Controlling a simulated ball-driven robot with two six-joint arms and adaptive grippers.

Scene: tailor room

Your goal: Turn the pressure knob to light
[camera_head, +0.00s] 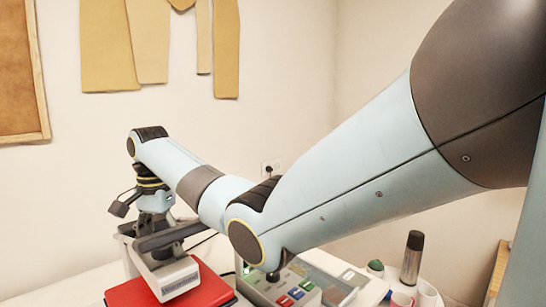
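My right arm comes in from the right and reaches across to the left. Its wrist points down, with the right gripper (157,226) low over a grey-and-white machine part (172,277) above a red flat pad (205,288). The fingertips are hard to make out against the machine, so I cannot tell whether they are open or touching it. A control panel (290,291) with red, blue and green buttons stands right of the pad, partly behind my elbow. I cannot clearly identify the pressure knob or its setting. My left gripper is not in view.
A dark bottle with a grey body (411,258) stands at the right, near a green-topped item (376,267) and white cups (427,293). A wall socket with a plug (270,168) is behind. Tan paper patterns (226,50) hang on the wall. White table is bare at lower left.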

